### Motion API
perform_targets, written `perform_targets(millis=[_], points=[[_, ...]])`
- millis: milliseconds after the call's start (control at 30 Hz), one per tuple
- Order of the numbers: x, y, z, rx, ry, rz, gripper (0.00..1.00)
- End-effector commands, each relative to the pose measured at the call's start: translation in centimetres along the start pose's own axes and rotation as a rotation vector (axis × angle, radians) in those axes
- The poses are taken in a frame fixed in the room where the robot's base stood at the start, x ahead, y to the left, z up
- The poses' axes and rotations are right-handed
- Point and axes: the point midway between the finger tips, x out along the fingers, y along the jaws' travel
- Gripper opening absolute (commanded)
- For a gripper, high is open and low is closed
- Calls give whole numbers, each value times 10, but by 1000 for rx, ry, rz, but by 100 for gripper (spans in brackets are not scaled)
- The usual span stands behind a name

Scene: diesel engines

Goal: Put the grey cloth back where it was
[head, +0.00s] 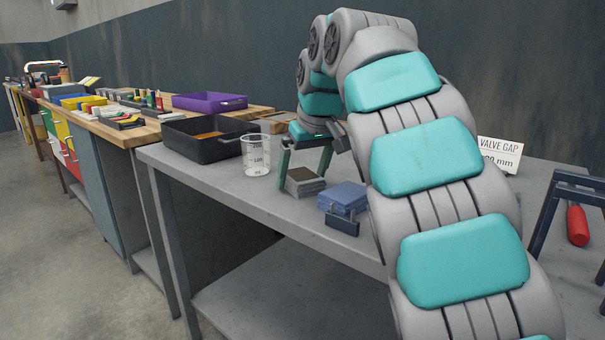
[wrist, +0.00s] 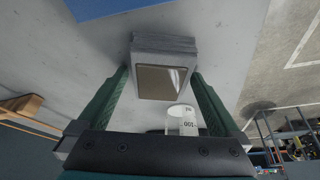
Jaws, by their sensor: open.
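A low grey stack (head: 305,187) with layered, cloth-like sides and a darker brownish top sits on the grey metal bench. It also shows in the wrist view (wrist: 164,46), between the finger ends. I cannot tell whether it is one folded cloth or several. My gripper (head: 303,171) is open and points down over the stack, one finger on each side. In the wrist view its green fingers (wrist: 160,76) flank the brownish top, and I see no clear contact. A folded blue cloth stack (head: 343,197) lies just to the right.
A small dark blue holder (head: 342,221) stands before the blue stack. A clear beaker (head: 256,156) and a black tray (head: 208,138) with amber liquid are to the left.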

Motion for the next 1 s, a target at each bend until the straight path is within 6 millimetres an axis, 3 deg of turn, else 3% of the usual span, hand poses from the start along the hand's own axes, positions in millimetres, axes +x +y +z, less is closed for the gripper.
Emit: perform_targets(millis=[367,733,833,1000], points=[[-12,0,-2,-3,4,0,100],[-51,0,-2,-2,0,-1,100],[-70,-1,-4,-1,2,-2,100],[-78,0,-2,0,1,-1,100]])
